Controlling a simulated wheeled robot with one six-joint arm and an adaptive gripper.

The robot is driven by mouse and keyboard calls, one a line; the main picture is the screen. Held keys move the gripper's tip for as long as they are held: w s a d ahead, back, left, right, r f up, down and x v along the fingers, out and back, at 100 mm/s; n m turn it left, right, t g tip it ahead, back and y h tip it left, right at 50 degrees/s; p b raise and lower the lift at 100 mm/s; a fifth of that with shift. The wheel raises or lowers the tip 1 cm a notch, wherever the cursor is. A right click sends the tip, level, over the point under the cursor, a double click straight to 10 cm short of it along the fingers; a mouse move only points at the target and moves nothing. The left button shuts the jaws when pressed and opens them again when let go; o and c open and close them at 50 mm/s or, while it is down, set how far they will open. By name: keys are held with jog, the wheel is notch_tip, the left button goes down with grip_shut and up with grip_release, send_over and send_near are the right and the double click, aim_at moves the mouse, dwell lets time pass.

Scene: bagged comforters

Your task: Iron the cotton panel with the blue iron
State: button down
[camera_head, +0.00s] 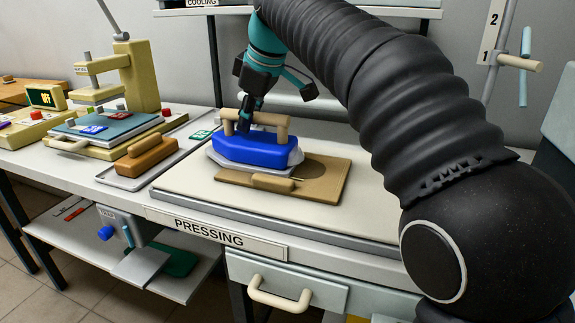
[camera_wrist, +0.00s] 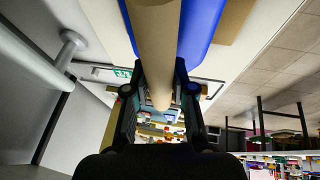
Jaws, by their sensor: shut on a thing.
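The blue iron (camera_head: 255,149) has a pale soleplate and a tan bar handle. My gripper (camera_head: 245,112) is shut on its handle from above. In the wrist view the tan handle (camera_wrist: 155,35) runs between the fingers of my gripper (camera_wrist: 158,75), with the blue body (camera_wrist: 203,22) beside it. A flat tan panel (camera_head: 328,182), seemingly the cotton panel, lies under and to the right of the iron. A dark shadow falls on it beside the iron. I cannot tell whether the soleplate touches it.
A small tan-handled piece (camera_head: 270,183) lies at the panel's front edge. The panel rests on a pale pressing board (camera_head: 375,215). To the left, a brown-handled block (camera_head: 146,155) sits on a tray (camera_head: 112,178), near a yellow press (camera_head: 138,75). The board's front right is clear.

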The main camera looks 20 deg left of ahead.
jog(key=shift+a, duration=0.25)
jog(key=shift+d, duration=0.1)
jog(key=shift+d, duration=0.85)
jog(key=shift+r, duration=3.1)
jog(key=shift+s+a, duration=0.1)
jog(key=shift+a, duration=0.05)
